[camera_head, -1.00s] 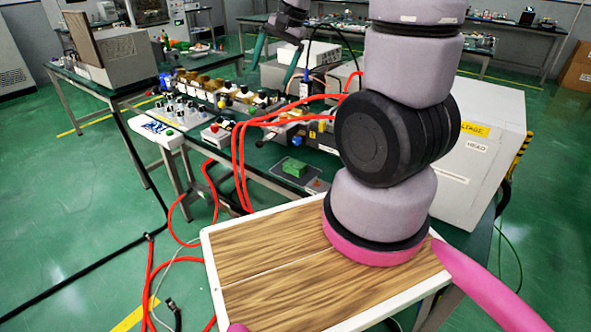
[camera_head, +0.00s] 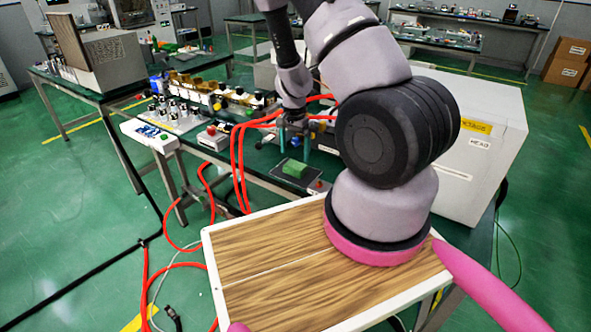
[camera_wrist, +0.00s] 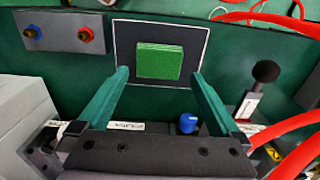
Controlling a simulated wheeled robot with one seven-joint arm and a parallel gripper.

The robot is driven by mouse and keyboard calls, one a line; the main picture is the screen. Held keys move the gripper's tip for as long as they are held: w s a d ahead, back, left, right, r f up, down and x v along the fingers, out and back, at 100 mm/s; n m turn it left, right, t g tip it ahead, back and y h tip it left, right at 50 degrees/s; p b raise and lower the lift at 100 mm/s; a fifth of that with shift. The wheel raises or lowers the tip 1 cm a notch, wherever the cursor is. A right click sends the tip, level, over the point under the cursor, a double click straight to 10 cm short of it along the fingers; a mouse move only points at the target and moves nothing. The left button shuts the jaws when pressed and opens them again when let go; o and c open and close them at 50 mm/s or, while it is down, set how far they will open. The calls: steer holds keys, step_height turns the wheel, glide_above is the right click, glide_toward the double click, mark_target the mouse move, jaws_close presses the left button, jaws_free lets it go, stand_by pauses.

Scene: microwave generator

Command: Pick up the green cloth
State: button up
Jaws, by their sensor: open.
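The green cloth (camera_head: 295,168) is a small folded block lying on a dark, light-edged pad on the bench. In the wrist view the cloth (camera_wrist: 159,61) sits on the black pad (camera_wrist: 192,81), just beyond my fingertips and roughly midway between them. My gripper (camera_wrist: 160,72) has its two green fingers apart with nothing between them. In the head view my gripper (camera_head: 294,146) hangs just above and behind the cloth, partly lost among the red cables. The cloth is not touched by the fingers as far as I can tell.
Red cables (camera_head: 238,150) loop left of the cloth and pass near my gripper. A red-button box (camera_head: 213,138) stands to the left. A black-knobbed lever (camera_wrist: 265,72) and a panel with blue and red terminals (camera_wrist: 62,33) flank the pad. A large white cabinet (camera_head: 480,140) stands right.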

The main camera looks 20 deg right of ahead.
mark_target(295, 165)
steer(key=shift+d+f, duration=0.1)
steer(key=shift+f, duration=3.05)
steer(key=c, duration=1)
steer(key=shift+o, duration=0.2)
step_height(295, 165, up, 10)
